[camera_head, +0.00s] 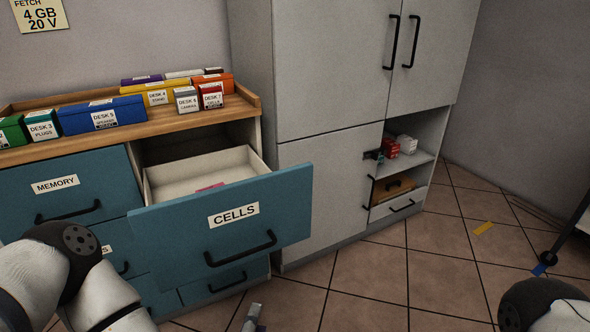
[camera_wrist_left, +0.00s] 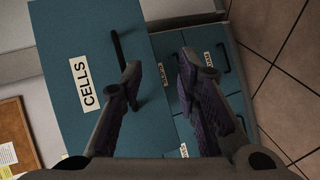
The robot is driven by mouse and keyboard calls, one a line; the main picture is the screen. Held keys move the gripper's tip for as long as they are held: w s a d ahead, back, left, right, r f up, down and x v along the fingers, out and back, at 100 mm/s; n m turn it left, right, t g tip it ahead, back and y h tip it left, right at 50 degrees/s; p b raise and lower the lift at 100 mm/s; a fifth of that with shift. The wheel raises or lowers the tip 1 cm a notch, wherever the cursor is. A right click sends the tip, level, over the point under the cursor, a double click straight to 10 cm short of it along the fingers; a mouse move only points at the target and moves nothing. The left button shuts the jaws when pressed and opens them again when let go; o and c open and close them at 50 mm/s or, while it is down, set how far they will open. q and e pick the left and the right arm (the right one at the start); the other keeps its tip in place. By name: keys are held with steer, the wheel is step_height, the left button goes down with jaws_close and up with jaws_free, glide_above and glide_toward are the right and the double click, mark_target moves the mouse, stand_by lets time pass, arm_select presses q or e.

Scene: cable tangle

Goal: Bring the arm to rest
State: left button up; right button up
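My left arm enters the head view from the lower left. Its gripper (camera_head: 254,318) shows only in part at the bottom edge, below the open CELLS drawer (camera_head: 176,239). In the left wrist view the two fingers of this gripper (camera_wrist_left: 159,68) are apart with nothing between them. The CELLS drawer front (camera_wrist_left: 70,40) and its black handle (camera_wrist_left: 118,46) lie beyond the fingers; one finger overlaps the handle in the picture, and I see no grip on it. Of my right arm only a link shows at the lower right; its gripper is out of view.
The pulled-out drawer juts from the teal cabinet, with a small pink item (camera_head: 210,187) inside. Labelled boxes, including a blue one (camera_head: 103,115), stand on the wooden top. A tall grey cabinet (camera_head: 330,190) stands right. Tiled floor (camera_head: 385,285) is open in front.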

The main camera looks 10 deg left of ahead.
arm_select(q)
steer(key=s+a+f+m+g+h+p, duration=0.1)
steer(key=s+f+m+g+p, duration=0.15)
steer(key=s+m+g, duration=0.6)
steer(key=s+a+f+m+g+h+p, duration=0.15)
steer(key=s+f+m, duration=0.25)
steer(key=s, duration=0.9)
steer(key=s+a+r+m+g+y+p, duration=0.2)
steer(key=s+a+g, duration=0.4)
steer(key=s, duration=0.8)
steer(key=a+r+m, duration=0.1)
steer(key=a+m, duration=0.1)
steer(key=a, duration=0.1)
arm_select(e)
steer(key=w+r+t, duration=0.2)
steer(key=w+r, duration=0.5)
steer(key=shift+r+t, duration=0.4)
